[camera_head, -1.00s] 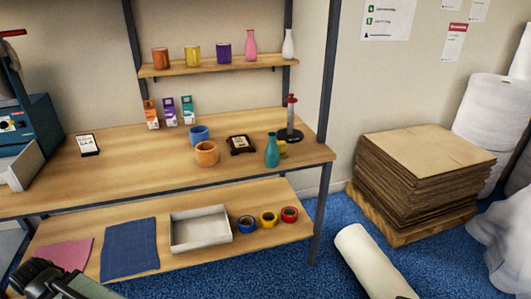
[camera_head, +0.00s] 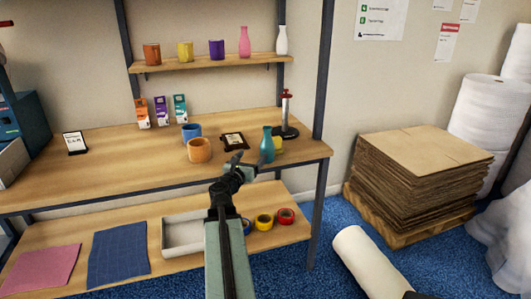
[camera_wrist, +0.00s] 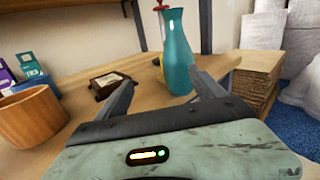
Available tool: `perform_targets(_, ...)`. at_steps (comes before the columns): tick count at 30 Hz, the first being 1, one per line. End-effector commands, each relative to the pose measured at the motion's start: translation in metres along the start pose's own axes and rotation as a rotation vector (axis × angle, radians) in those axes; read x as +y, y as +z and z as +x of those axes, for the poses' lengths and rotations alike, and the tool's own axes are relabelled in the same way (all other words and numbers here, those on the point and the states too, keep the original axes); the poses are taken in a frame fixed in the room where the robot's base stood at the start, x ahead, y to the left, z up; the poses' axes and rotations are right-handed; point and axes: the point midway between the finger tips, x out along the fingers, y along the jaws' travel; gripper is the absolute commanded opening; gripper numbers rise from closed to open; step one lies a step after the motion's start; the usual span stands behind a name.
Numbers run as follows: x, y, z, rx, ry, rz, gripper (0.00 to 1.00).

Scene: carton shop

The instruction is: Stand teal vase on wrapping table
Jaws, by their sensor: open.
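The teal vase (camera_head: 267,144) stands upright on the wooden tabletop (camera_head: 105,168) of the wrapping table, near its right front edge. In the wrist view the vase (camera_wrist: 177,50) is tall and narrow-necked, just beyond my fingertips and nearer the right finger. My gripper (camera_head: 248,162) is open and empty, at the table's front edge and just left of the vase in the head view. Its two fingers also show in the wrist view (camera_wrist: 165,85), spread apart, with the vase not held. A yellow object (camera_head: 277,143) is partly hidden behind the vase.
An orange cup (camera_head: 200,150), a blue cup (camera_head: 191,132) and a dark framed item (camera_head: 233,141) are left of the vase. A stand with a red top (camera_head: 286,115) is behind it. A shelf (camera_head: 210,62) above holds cups and vases. The tabletop's left-middle is clear.

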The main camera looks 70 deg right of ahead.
Motion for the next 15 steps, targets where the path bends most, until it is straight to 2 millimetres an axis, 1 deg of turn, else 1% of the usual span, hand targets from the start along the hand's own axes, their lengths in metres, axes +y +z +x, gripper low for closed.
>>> perform_targets(1,-0.017,-0.005,0.005,0.011,-0.042,0.034,0.79)
perform_targets(3,-0.029,-0.009,0.007,0.021,-0.075,0.066,0.79)
perform_targets(4,-0.032,-0.009,0.008,0.023,-0.081,0.071,0.79)
perform_targets(7,-0.032,-0.009,0.01,0.024,-0.084,0.075,0.79)
perform_targets(12,-0.031,-0.009,0.031,0.023,-0.08,0.073,0.79)
perform_targets(15,-0.032,-0.009,0.035,0.023,-0.079,0.072,0.79)
